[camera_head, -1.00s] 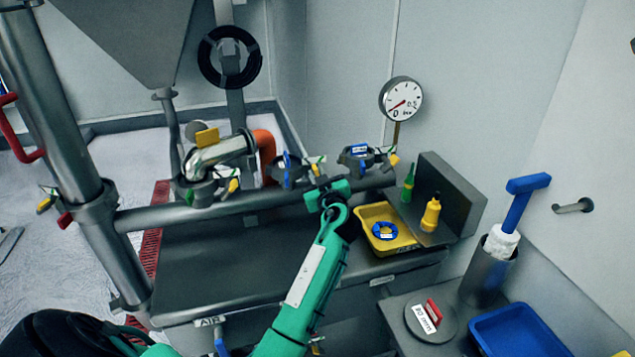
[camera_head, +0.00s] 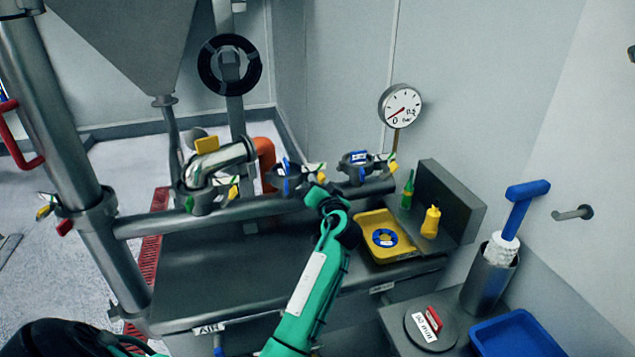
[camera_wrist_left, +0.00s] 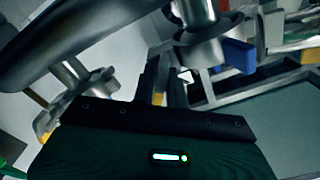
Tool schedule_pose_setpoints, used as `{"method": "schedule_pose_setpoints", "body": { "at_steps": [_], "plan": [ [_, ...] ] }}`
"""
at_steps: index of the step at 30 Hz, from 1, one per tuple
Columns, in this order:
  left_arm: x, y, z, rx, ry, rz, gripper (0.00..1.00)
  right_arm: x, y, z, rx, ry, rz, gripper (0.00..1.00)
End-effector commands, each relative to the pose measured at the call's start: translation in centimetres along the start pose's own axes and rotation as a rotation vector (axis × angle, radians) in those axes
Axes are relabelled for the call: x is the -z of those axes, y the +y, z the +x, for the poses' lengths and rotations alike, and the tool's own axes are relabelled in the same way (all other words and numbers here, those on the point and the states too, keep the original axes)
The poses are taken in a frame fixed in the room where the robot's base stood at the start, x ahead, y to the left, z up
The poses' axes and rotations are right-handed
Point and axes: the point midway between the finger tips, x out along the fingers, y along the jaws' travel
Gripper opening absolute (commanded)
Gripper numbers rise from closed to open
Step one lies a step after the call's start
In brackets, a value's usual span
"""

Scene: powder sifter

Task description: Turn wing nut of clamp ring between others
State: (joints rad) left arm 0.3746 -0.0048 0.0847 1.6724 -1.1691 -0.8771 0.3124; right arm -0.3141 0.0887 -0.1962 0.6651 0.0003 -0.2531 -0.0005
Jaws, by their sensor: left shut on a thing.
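Three clamp rings sit along the grey pipe: a left one (camera_head: 205,197), a middle one (camera_head: 288,180) with a blue tab, and a right one (camera_head: 357,170). My left gripper (camera_head: 318,190) is at the near right side of the middle ring, where its wing nut (camera_head: 318,171) shows small. The gripper is shut on a small part there, which I take to be this wing nut; the fingers hide most of the hold. In the left wrist view a ring with a blue tab (camera_wrist_left: 237,55) is just beyond the fingers (camera_wrist_left: 163,82). My right gripper is not in view.
A gauge (camera_head: 400,105) is behind. The dark bench top (camera_head: 215,275) left of my arm is clear.

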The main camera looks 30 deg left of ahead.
Motion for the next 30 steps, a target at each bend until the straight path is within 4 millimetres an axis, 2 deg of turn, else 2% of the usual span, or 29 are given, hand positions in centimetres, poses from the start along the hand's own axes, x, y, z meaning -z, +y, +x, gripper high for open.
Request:
{"method": "schedule_pose_setpoints", "body": {
  "at_steps": [10, 15, 24, 25, 27, 30],
  "plan": [
    [-0.1, 0.1, 0.0, -0.001, -0.001, 0.117, 0.00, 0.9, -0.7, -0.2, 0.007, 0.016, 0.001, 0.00],
    [-0.1, 0.1, 0.0, -0.001, -0.001, 0.129, 0.00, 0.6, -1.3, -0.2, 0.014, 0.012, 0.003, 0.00],
    [-0.1, 0.1, 0.0, 0.000, -0.001, 0.130, 0.00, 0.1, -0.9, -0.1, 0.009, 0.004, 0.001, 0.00],
    [-0.1, 0.1, 0.0, 0.000, -0.001, 0.130, 0.16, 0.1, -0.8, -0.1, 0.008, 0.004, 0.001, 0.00],
    [-0.1, 0.1, 0.0, 0.000, -0.001, 0.129, 0.30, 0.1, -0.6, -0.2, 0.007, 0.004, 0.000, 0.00],
    [-0.1, 0.1, 0.0, 0.000, -0.001, 0.129, 0.30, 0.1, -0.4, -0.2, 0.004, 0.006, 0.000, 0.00]
  ]
}}
